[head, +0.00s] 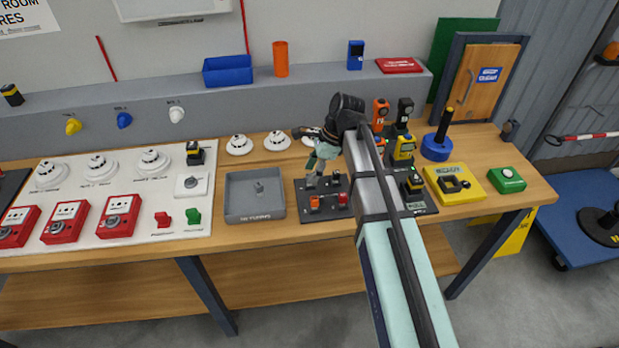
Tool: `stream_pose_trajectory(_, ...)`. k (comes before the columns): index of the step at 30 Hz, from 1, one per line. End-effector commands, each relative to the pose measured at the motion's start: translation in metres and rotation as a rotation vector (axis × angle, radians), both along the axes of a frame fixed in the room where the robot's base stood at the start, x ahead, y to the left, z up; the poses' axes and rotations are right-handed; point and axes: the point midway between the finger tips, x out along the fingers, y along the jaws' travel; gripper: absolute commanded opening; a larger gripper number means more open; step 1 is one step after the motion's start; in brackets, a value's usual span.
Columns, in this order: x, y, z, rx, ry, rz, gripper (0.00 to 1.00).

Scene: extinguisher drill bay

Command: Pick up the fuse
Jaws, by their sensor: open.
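My gripper (313,172) points down over a small dark board (330,210) at the middle of the bench. Its fingers look apart, with nothing clearly between them. An orange piece (314,202) and a red piece (343,199) sit at the front of the board, with small grey parts behind. Which of these is the fuse I cannot tell at this size. The gripper partly hides the back of the board, and I cannot tell whether it touches anything there. My arm comes in from the lower right and covers the bench just right of the board.
A grey tray (236,208) with a small grey post lies left of the board. A white panel (150,232) with detectors and red call points fills the left. Several handheld meters (403,147) stand close behind my arm. A yellow box (469,193) is at right.

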Motion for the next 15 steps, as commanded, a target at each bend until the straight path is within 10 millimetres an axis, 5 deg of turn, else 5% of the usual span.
stream_pose_trajectory(15,-0.002,0.010,-0.023,0.000,-0.001,0.000,0.52)
